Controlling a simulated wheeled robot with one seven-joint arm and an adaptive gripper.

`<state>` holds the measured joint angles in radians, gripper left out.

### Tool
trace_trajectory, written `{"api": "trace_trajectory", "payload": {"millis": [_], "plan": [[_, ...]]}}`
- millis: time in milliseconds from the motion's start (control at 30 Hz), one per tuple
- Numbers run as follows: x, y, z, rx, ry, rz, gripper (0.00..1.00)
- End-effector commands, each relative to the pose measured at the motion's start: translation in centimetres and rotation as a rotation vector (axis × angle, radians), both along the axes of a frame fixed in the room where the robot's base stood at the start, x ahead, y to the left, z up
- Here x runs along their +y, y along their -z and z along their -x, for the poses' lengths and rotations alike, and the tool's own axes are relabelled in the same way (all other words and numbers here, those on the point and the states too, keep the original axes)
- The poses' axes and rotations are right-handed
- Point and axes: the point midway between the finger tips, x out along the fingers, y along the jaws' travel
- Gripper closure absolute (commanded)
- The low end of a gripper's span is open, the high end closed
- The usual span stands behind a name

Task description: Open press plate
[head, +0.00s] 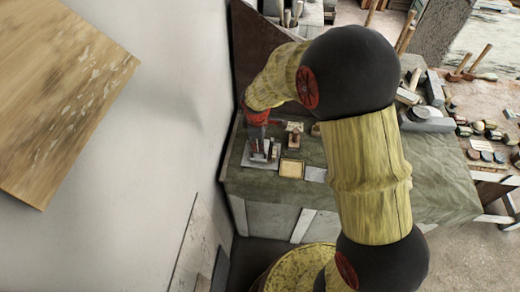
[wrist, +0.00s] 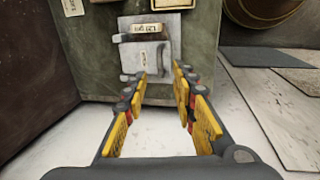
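A grey press plate (wrist: 165,52) with a bar handle (wrist: 139,33) across it and a small white lettered label shows ahead of my gripper in the wrist view. A second bar (wrist: 140,78) crosses below it, near the left fingertip. My gripper (wrist: 160,75) is open, its yellow and black fingers spread with nothing between them. The fingertips overlap the lower edge of the plate in the picture; I cannot tell whether they touch it.
The green bench (head: 430,180) carries a tan square (head: 291,168) and a pale square (head: 315,174). A pale wall (head: 160,130) stands close on the left, a brown panel (head: 258,48) behind. A tool-covered table (head: 480,130) is at right.

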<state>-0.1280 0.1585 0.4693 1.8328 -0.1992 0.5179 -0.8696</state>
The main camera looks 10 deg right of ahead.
Motion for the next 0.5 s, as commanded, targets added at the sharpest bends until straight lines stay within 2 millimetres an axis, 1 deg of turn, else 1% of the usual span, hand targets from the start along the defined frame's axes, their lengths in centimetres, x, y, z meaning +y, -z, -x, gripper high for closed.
{"api": "trace_trajectory", "payload": {"millis": [167, 400, 500], "plan": [[-0.1, 1.4, -0.2, 0.003, -0.014, 0.003, 0.73], [-0.4, 5.1, -0.8, 0.004, -0.013, 0.002, 0.73], [-0.5, 6.3, -1.1, 0.004, -0.011, 0.002, 0.73]]}}
